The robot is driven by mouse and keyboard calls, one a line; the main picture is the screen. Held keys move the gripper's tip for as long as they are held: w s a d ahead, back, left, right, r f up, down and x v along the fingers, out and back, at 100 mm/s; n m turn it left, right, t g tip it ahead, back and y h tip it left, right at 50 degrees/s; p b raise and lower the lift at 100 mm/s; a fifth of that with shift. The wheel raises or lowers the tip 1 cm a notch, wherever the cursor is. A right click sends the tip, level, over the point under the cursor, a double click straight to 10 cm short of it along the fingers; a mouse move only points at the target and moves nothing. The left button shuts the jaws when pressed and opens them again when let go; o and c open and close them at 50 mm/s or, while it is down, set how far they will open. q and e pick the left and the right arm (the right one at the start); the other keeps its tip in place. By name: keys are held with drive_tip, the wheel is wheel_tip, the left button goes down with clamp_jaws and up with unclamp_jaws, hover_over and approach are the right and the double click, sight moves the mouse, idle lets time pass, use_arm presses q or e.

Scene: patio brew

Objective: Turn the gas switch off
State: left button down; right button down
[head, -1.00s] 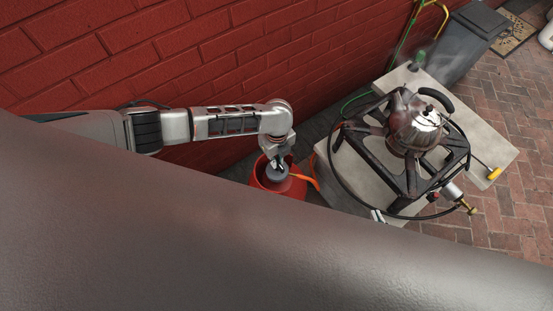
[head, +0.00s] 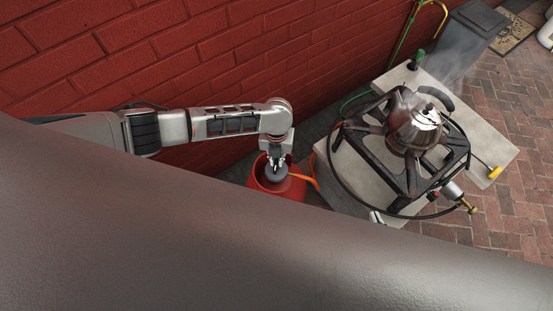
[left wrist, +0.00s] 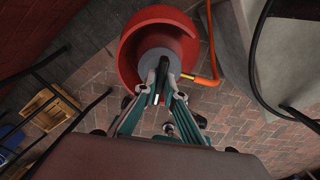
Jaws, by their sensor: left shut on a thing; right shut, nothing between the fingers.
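A red gas bottle (head: 263,183) stands on the floor by the brick wall, with a grey regulator (head: 275,174) inside its collar and an orange hose (head: 303,179) running off to the right. My left gripper (head: 276,160) reaches straight down to the regulator. In the left wrist view its fingers (left wrist: 162,84) are shut on the dark switch on top of the grey regulator (left wrist: 158,57), inside the red collar (left wrist: 185,20). The exact angle of the switch is hidden by the fingers. My right gripper is not in view.
A gas burner (head: 385,165) on a concrete block carries a steaming metal kettle (head: 412,130). A black hose curves around the burner. A dark bin (head: 473,42) stands behind. In the left wrist view a yellow crate (left wrist: 46,110) lies at the left on the brick floor.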

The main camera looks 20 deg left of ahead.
sight(276, 162)
use_arm(q)
drive_tip(key=shift+s, duration=0.1)
idle(0.3)
drive_tip(key=c, duration=2.1)
unclamp_jaws()
drive_tip(key=shift+c, duration=0.2)
wheel_tip(276, 162, up, 12)
